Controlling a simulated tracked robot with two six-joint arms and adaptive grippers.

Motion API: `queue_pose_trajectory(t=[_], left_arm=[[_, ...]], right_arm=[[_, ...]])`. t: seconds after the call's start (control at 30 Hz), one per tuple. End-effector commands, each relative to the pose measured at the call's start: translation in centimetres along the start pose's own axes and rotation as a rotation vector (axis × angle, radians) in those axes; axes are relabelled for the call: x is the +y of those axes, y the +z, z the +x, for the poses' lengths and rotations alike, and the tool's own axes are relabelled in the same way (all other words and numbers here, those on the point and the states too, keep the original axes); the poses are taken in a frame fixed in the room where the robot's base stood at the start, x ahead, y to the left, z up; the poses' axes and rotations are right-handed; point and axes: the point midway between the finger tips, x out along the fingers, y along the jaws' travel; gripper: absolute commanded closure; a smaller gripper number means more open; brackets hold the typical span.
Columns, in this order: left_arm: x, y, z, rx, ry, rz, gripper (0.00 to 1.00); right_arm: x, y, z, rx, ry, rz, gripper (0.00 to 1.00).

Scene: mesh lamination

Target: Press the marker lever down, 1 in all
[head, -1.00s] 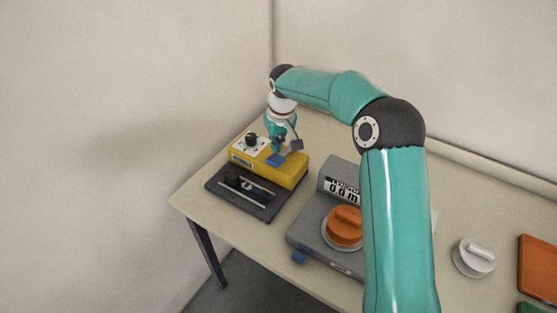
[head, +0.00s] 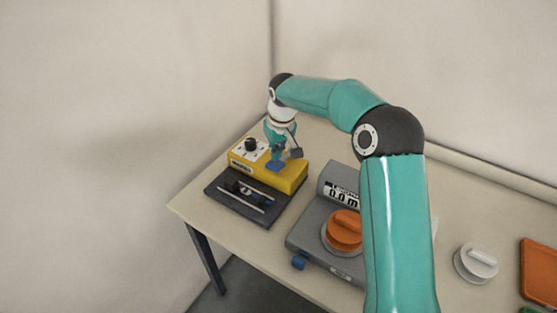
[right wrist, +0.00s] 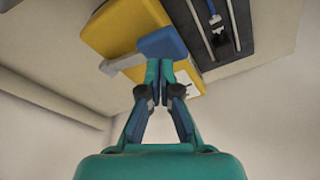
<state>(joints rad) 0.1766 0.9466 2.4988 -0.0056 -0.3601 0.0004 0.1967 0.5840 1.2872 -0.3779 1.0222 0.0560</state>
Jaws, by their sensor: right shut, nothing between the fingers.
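The marker is a yellow box (head: 290,180) on the left part of the table, with a black knob on its white panel. A blue pad (head: 275,166), which looks like the lever's pressing end, lies at its top front edge. My right gripper (head: 277,159) is shut and empty, pointing down at the blue pad. In the right wrist view, the closed fingertips (right wrist: 159,64) are right at the blue pad (right wrist: 162,43), and a grey bar (right wrist: 122,63) runs beside it. I cannot tell whether they touch. My left gripper is not in view.
A dark tray (head: 222,193) with slim rods lies in front of the yellow box. A grey device (head: 308,236) with a display and an orange knob (head: 343,229) stands to the right. A white round piece (head: 476,263) and an orange tray (head: 540,270) lie farther right.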

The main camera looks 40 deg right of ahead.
Motion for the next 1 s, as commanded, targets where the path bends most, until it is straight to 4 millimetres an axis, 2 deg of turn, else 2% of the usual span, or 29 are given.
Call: queue_pose_trajectory(t=[0.53,0.87,1.0], left_arm=[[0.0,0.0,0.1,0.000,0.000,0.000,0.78],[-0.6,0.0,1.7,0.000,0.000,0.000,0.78],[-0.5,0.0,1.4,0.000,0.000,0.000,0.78]], right_arm=[[0.1,0.1,0.1,0.000,0.000,0.001,1.00],[0.1,0.5,2.4,0.000,0.000,0.001,1.00],[0.1,0.5,2.1,0.000,0.000,0.001,1.00]])
